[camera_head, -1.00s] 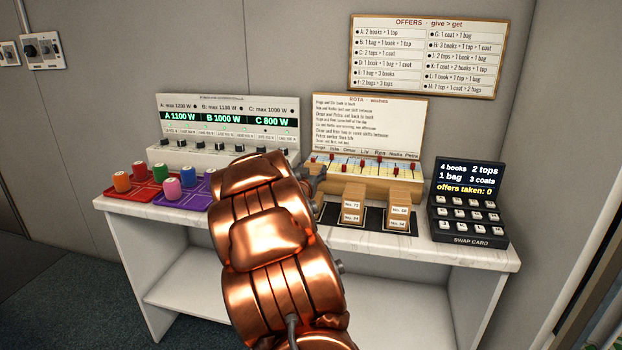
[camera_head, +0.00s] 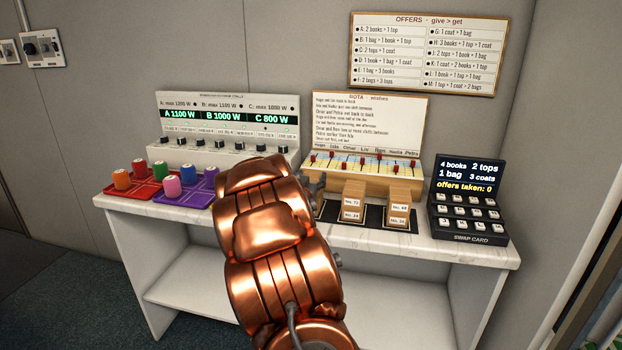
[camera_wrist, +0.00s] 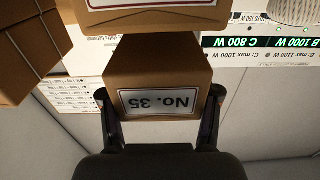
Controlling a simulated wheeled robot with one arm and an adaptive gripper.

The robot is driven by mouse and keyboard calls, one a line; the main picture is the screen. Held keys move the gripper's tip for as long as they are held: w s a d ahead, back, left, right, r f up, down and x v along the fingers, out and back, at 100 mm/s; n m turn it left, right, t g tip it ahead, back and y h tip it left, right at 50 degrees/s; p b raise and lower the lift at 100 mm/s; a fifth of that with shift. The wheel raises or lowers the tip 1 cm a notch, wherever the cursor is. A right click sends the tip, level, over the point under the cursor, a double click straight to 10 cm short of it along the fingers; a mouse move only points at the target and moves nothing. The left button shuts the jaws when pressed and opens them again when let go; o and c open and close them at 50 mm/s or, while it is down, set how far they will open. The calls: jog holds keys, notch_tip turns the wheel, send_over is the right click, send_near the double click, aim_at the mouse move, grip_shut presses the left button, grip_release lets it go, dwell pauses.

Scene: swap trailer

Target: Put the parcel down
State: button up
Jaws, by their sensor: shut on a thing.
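A brown cardboard parcel labelled No. 35 (camera_wrist: 158,75) is between the two dark fingers of my gripper (camera_wrist: 159,92) in the wrist view. The gripper is shut on it, with a finger at each side. The label reads upside down there. In the head view my copper arm hides this parcel and most of the gripper. I cannot tell whether the parcel touches a surface below.
A left stack of parcels (camera_head: 353,199) and a right stack (camera_head: 398,204) stand on dark mats on the white bench (camera_head: 470,258). A swap card terminal (camera_head: 467,205) is at right. Coloured spools (camera_head: 172,187) sit on trays at left. Other boxes (camera_wrist: 155,14) are close in the wrist view.

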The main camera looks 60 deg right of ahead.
jog(key=o, duration=0.8)
jog(key=shift+f, duration=0.25)
jog(key=o, duration=0.5)
jog(key=shift+f, duration=0.15)
jog(key=shift+r, duration=0.3)
jog(key=v, duration=0.8)
jog(key=r+v, duration=0.1)
jog(key=v, duration=0.3)
jog(key=shift+b, duration=0.4)
